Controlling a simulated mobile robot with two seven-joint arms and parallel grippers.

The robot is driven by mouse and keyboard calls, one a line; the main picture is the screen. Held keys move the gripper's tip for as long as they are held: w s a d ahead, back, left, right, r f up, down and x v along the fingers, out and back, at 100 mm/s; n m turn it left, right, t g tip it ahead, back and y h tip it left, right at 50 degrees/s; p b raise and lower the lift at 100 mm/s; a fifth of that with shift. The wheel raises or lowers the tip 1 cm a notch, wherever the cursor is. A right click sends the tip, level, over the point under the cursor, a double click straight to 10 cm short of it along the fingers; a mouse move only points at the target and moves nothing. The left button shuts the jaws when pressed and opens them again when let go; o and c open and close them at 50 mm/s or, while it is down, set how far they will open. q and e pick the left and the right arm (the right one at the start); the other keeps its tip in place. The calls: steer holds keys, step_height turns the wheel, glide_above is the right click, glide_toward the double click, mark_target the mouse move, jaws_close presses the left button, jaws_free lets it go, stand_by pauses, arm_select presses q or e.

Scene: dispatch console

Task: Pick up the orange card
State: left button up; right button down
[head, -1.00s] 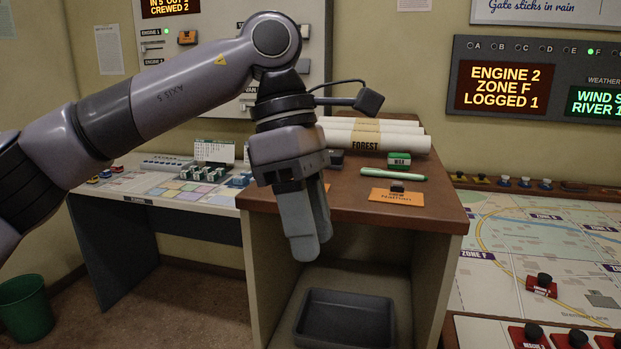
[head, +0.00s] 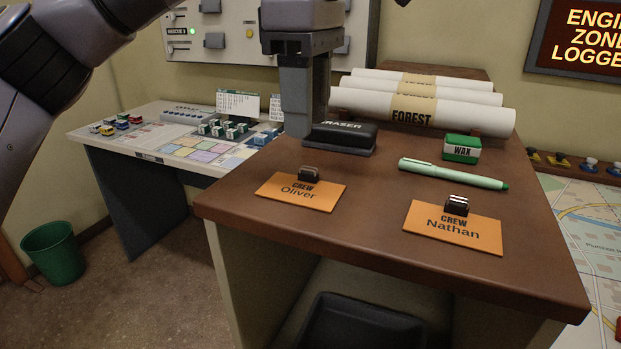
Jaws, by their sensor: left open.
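Two orange cards lie flat on the brown desk top in the head view. One orange card, marked CREW Oliver (head: 300,194), is at the left, with a small dark clip at its back edge. The other, marked CREW Nathan (head: 453,231), is at the right near the front edge, with a similar clip. My left gripper (head: 298,125) points down behind the Oliver card, beside the black eraser (head: 342,136). It is open with nothing seen between its fingers, and it is apart from both cards. My right gripper is not in view.
A green marker (head: 452,173) and a green WAX box (head: 462,148) lie behind the Nathan card. Rolled papers marked FOREST (head: 418,108) lie at the back of the brown desk (head: 365,222). A dark tray (head: 360,325) sits below the desk top. A lower table with small models stands left.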

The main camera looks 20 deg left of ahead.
mark_target(301, 166)
arm_select(q)
steer(key=f, duration=0.2)
steer(key=f+b, duration=0.1)
steer(key=f, duration=0.3)
steer(key=shift+s+a, duration=0.25)
steer(key=shift+s, duration=0.15)
jaws_close()
